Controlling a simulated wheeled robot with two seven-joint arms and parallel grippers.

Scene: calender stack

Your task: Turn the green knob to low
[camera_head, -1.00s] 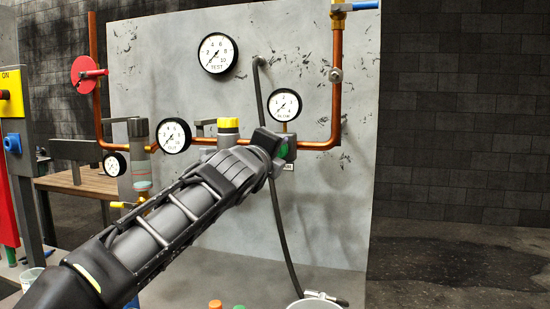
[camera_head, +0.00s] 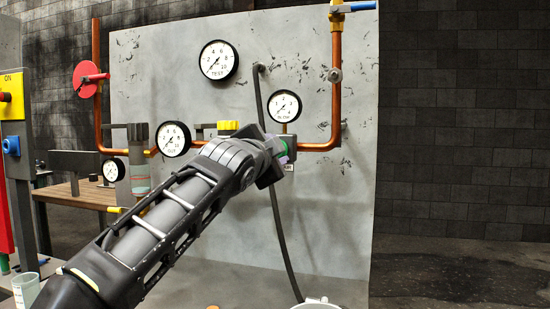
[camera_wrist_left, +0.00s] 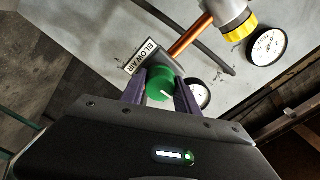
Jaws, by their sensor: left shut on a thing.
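The green knob (camera_wrist_left: 160,84) shows in the left wrist view between the two purple-grey fingers of my left gripper (camera_wrist_left: 160,92), which is shut on it. The knob has a white pointer line on its face. A white label (camera_wrist_left: 141,57) beside it reads "BLOW AIR". In the head view, a small part of the green knob (camera_head: 283,152) shows at the end of my left gripper (camera_head: 285,157); my arm hides most of it. I cannot read a low marking in either view. My right gripper is not in view.
A copper pipe (camera_head: 338,90) runs around the grey panel (camera_head: 300,225). Round gauges hang nearby, including one above the knob (camera_head: 285,106). A yellow cap (camera_head: 228,128) sits left of the knob. A dark hose (camera_head: 281,225) hangs below. A red disc (camera_head: 84,77) is at far left.

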